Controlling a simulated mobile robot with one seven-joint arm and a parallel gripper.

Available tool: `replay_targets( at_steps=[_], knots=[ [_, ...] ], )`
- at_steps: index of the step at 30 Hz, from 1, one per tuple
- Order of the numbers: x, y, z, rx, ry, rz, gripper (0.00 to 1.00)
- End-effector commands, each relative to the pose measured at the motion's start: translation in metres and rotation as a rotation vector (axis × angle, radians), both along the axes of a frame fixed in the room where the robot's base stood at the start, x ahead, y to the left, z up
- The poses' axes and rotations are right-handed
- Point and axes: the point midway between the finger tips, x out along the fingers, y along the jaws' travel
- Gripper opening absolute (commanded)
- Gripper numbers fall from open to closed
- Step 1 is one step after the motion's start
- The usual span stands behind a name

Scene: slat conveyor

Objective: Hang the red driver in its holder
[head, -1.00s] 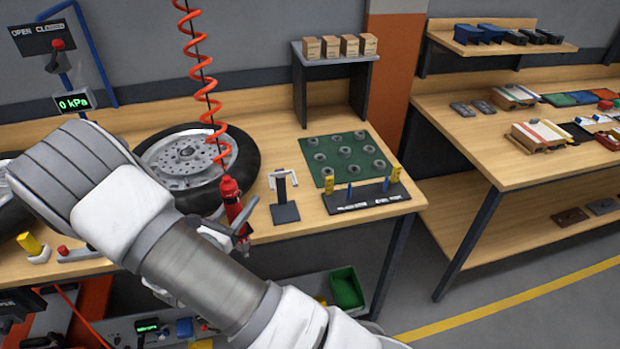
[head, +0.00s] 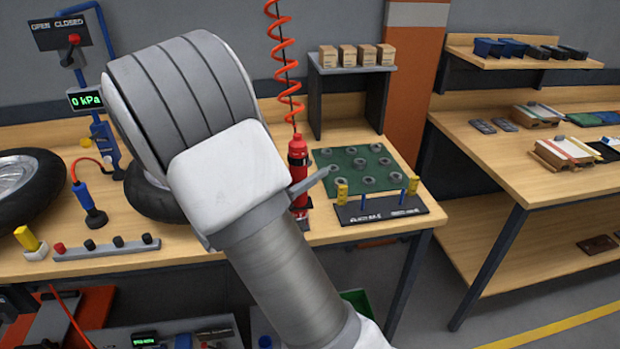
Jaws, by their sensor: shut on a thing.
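The red driver (head: 298,162) stands upright in the head view, just right of my white wrist, with its coiled orange-red hose rising from its top. My gripper (head: 308,186) is mostly hidden behind my wrist; a grey part of it shows across the driver, and it is shut on the driver. The holder, a small stand on a dark base (head: 303,224), is almost wholly covered by the driver and my arm. The driver's lower end is near this base. I cannot tell whether it is seated in the holder or only in front of it.
A green mat with several grey rings (head: 350,160) and a black board with yellow and blue pegs (head: 385,212) lie close to the right. A shelf with small boxes (head: 352,70) stands behind. A wheel (head: 150,195) sits left, partly behind my arm.

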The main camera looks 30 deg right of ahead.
Motion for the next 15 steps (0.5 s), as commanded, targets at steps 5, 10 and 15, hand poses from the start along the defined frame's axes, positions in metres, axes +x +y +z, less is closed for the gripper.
replay_targets(
  at_steps=[5,10,15],
  knots=[
    [0.016,-0.005,-0.007,0.000,-0.001,-0.003,0.00],
    [0.031,-0.010,-0.011,0.000,-0.001,-0.002,0.00],
    [0.047,-0.014,-0.010,0.000,0.000,-0.002,0.00]
  ],
)
